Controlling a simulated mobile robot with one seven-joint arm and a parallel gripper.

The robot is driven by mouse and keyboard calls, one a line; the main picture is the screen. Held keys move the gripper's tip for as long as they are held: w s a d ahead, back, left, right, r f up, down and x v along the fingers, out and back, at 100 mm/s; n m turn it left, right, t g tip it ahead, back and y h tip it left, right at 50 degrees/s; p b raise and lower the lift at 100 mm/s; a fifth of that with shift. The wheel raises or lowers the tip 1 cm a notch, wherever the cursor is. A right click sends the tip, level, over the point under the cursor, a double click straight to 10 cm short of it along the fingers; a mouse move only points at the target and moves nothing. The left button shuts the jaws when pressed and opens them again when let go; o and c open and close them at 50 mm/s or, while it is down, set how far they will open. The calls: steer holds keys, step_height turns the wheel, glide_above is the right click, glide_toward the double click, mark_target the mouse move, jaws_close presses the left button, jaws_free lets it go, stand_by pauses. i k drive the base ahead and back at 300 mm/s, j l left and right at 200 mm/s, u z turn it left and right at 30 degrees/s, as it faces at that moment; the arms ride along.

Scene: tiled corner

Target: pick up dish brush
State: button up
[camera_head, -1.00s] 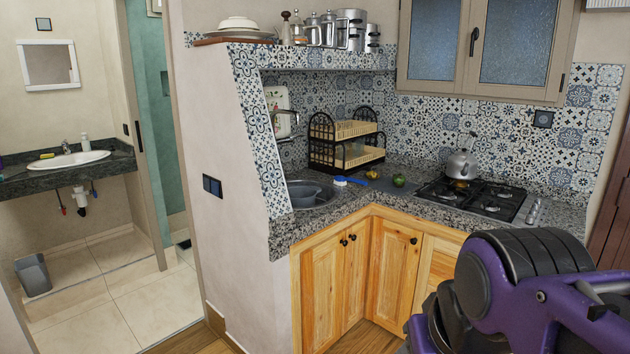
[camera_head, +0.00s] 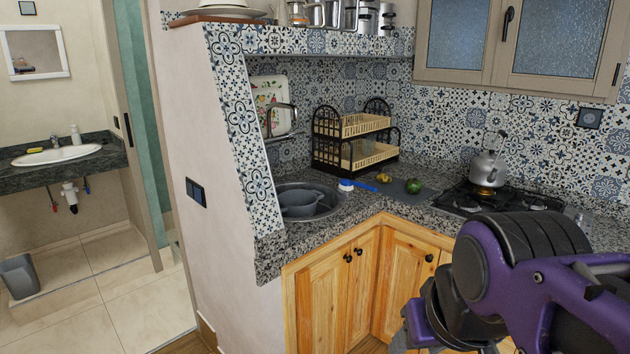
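The dish brush (camera_head: 362,186) has a blue handle and a white head. It lies on the granite counter (camera_head: 345,218), just right of the round sink, with its head toward the sink and its handle pointing right. My purple and black arm fills the lower right of the head view. My gripper's fingers cannot be made out there, so whether it is open or shut does not show. The arm is in front of the cabinets, well apart from the brush.
A two-tier dish rack (camera_head: 352,140) stands behind the brush. A green fruit (camera_head: 413,186) and a yellowish one (camera_head: 384,177) lie to its right. A tiled wall end borders the sink's left.

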mark_target(345, 184)
steer(key=i+l, duration=0.25)
steer(key=i, duration=0.2)
steer(key=i+l+u, duration=0.1)
steer(key=i+l, duration=0.15)
steer(key=i, duration=0.25)
